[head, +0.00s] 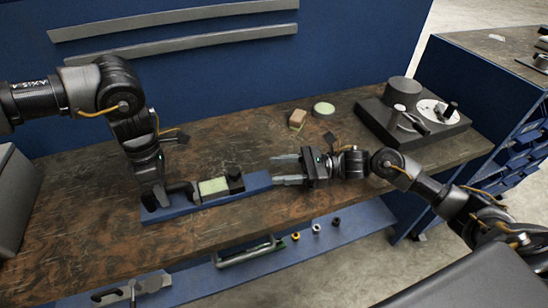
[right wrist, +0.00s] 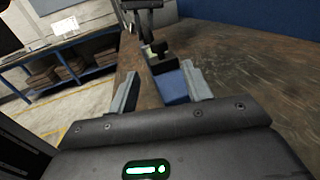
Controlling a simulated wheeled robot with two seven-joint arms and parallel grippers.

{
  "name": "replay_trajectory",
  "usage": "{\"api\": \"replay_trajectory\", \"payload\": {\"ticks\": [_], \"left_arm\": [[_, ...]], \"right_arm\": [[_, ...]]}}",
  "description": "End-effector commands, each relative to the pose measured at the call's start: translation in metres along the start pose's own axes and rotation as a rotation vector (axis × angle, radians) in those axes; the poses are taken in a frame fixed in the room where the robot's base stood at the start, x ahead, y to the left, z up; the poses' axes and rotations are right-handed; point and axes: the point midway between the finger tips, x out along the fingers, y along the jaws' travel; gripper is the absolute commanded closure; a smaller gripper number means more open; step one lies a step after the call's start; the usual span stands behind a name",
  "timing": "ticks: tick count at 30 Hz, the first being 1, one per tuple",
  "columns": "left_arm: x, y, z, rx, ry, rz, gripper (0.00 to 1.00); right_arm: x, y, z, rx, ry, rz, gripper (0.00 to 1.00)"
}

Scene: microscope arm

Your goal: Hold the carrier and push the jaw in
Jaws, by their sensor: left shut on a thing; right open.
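A blue rail (head: 257,182) lies on the bench, with a pale green block (head: 213,187) and dark parts along it. A dark upright piece, seemingly the jaw (head: 236,182), stands at the right end of the block. My left gripper (head: 160,200) points down at the rail's left end, shut on a dark part that looks like the carrier; its fingertips are partly hidden. My right gripper (head: 274,169) is open and empty, right of the jaw, fingers pointing left. The right wrist view shows the blue rail (right wrist: 172,87) between the open fingers, with the jaw (right wrist: 163,66) beyond.
A dark device with a dial (head: 437,112) stands at the back right. A blue lower shelf (head: 340,232) with small parts runs along the bench front.

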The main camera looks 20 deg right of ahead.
Motion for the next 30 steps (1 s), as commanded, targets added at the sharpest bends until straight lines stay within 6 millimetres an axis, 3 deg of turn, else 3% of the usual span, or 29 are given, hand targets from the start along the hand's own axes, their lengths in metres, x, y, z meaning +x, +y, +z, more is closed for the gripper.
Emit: {"api": "replay_trajectory", "payload": {"ticks": [1, 6, 17, 30], "left_arm": [[-0.001, 0.000, 0.001, 0.001, -0.002, 0.001, 0.76], [-0.001, 0.000, 0.000, 0.001, -0.001, 0.000, 0.54], [-0.006, 0.000, 0.000, -0.001, 0.000, 0.001, 0.53], [-0.089, 0.001, 0.001, -0.001, -0.001, 0.005, 0.53]], "right_arm": [[0.000, 0.000, 0.000, 0.000, 0.000, 0.000, 0.51], [0.000, 0.000, 0.000, 0.000, 0.000, 0.000, 0.51], [0.001, 0.000, 0.000, 0.000, 0.000, 0.000, 0.51], [0.000, 0.000, 0.000, 0.000, 0.000, 0.000, 0.51]]}}
